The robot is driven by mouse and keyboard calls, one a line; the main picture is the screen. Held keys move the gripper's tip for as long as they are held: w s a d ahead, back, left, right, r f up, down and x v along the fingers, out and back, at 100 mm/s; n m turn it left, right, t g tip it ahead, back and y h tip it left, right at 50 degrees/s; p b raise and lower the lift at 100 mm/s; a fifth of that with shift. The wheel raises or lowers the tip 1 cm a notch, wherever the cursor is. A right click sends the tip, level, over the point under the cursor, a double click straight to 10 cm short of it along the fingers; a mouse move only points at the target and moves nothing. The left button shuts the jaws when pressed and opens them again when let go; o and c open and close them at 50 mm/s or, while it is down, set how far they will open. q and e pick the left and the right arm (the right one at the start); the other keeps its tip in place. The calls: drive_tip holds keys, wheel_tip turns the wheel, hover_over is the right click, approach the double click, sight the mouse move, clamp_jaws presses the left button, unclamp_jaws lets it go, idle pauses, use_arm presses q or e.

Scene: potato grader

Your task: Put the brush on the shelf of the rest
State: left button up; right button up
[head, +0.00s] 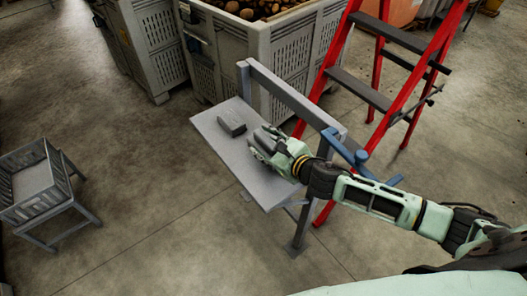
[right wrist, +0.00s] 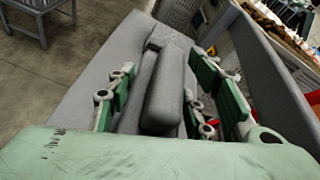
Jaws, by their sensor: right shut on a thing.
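The rest is a grey stand with a flat pale grey shelf (head: 215,140) and a raised rail (head: 290,92) along one side. My right gripper (head: 262,147) is low over the shelf's near part. In the right wrist view, its green-padded fingers (right wrist: 165,105) are on either side of a long grey piece (right wrist: 165,92), which I take to be the brush. A dark grey block (head: 232,122) lies on the shelf just beyond the gripper. I cannot tell whether it is part of the brush. The fingers partly hide the held piece, and its contact with the shelf is unclear. My left gripper is out of view.
Large grey slatted bins (head: 225,70) stand behind the shelf, one holding potatoes (head: 245,8). A red stepladder (head: 400,85) stands close on the right. A blue bar (head: 345,150) is beside my right arm. A small grey crate stand (head: 40,185) is at left. The floor between is clear.

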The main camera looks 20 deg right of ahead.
sight(265, 153)
drive_tip(key=shift+f, duration=1.9)
drive_tip(key=shift+f+b, duration=0.15)
drive_tip(key=shift+b, duration=0.2)
drive_tip(key=o, duration=1.3)
